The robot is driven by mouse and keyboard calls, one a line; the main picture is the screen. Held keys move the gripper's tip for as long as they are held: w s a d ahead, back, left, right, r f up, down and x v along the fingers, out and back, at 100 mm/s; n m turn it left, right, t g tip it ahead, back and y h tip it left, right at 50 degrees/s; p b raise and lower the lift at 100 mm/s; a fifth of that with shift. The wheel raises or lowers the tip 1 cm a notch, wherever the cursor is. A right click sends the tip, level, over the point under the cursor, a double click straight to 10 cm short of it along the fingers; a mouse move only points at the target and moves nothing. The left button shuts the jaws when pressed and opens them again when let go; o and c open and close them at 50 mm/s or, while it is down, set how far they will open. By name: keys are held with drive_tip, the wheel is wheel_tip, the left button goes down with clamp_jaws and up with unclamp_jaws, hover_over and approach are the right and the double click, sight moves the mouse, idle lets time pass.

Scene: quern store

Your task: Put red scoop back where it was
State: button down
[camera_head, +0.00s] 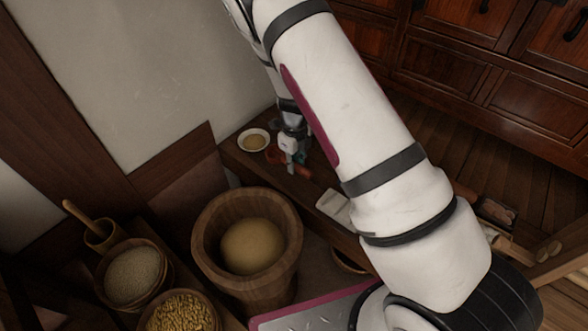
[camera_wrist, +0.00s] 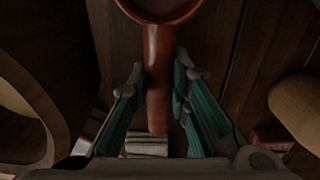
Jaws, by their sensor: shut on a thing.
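The red scoop (camera_head: 274,154) is at the far end of a low wooden bench, at or just above its top, beside a white bowl (camera_head: 254,148). Its handle (camera_head: 303,172) points to the lower right. My gripper (camera_head: 291,152) is over it and hides part of it. In the wrist view the scoop's bowl (camera_wrist: 162,9) is at the top edge, partly cut off. The teal-padded fingers of my gripper (camera_wrist: 157,82) are on either side of the handle (camera_wrist: 157,98) and shut on it. I cannot tell whether the scoop touches the bench.
A large wooden mortar (camera_head: 209,222) with tan contents stands in front of the bench. Grain tubs (camera_head: 133,275) are at lower left. A pale folded item (camera_head: 333,207) lies on the bench nearer me. Dark drawers (camera_head: 440,75) stand behind, across a plank floor.

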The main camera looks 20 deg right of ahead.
drive_tip(key=shift+f, duration=0.85)
drive_tip(key=shift+f, duration=0.2)
drive_tip(key=c, duration=1.5)
unclamp_jaws()
drive_tip(key=shift+r, duration=0.1)
